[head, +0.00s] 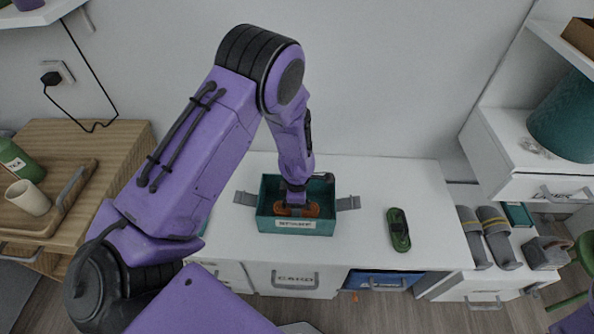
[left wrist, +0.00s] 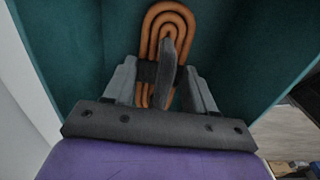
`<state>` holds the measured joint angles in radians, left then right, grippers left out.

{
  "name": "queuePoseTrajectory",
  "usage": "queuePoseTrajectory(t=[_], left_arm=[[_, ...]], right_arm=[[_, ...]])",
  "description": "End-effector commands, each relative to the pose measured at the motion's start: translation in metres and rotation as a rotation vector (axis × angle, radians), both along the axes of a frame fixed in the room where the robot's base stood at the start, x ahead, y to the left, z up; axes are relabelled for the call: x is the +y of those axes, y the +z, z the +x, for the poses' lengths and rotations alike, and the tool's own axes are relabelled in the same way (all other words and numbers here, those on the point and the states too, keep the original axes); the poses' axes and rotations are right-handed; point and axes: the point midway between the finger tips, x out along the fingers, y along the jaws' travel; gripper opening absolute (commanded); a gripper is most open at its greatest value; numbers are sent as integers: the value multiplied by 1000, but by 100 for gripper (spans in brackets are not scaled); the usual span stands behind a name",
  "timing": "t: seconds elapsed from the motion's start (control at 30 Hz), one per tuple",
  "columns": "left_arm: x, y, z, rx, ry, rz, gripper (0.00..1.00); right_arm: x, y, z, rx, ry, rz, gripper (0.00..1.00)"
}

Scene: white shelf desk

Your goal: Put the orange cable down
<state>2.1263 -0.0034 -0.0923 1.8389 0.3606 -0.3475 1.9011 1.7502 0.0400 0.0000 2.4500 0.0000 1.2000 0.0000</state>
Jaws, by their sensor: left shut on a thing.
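The orange cable (head: 312,210) is a coiled loop inside a teal box (head: 296,227) on the white desk. It also shows in the left wrist view (left wrist: 168,24), lying against the teal inner surface of the box. My left gripper (head: 294,204) reaches down into the box from above. In the left wrist view its fingers (left wrist: 160,85) are around the dark band at the middle of the coil, shut on the cable. The gripper hides part of the cable. Whether the cable rests fully on the box floor I cannot tell. My right gripper is not in view.
The teal box has grey handles on both sides and a white label. A wooden tray (head: 75,188) with a cup stands at the left. The desk between box and car is clear.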

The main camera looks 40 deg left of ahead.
Motion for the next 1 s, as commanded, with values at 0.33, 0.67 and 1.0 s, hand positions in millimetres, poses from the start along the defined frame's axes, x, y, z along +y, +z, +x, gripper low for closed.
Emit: queuePoseTrajectory(t=[0.33, 0.67, 1.0], left_arm=[[0, -3, 0, -1, 0, 1, 81], [0, 19, 1, -4, -1, 1, 81], [0, 103, 1, -3, 0, 1, 81]], right_arm=[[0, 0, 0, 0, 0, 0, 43], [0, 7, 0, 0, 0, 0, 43], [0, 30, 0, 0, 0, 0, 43]])
